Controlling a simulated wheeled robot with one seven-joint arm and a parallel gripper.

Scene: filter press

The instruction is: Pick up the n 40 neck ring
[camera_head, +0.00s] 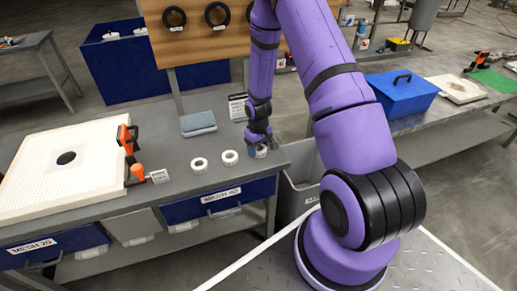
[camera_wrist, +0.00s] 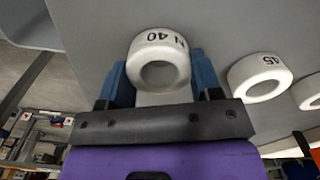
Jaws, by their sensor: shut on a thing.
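The n 40 neck ring (camera_wrist: 158,45) is a white ring with "N 40" printed on its side. In the wrist view it sits between the two blue fingers of my gripper (camera_wrist: 160,80), which are shut on it. In the head view my gripper (camera_head: 261,148) is low over the right end of the grey workbench, and the ring (camera_head: 261,153) shows only partly beneath it. I cannot tell whether the ring is clear of the bench top.
A white ring marked 45 (camera_wrist: 260,78) lies beside the held one; in the head view two white rings, the nearer one (camera_head: 230,158) and another (camera_head: 199,165), are to the left. A blue-grey pad (camera_head: 198,124) and a white filter plate (camera_head: 66,170) lie further left.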

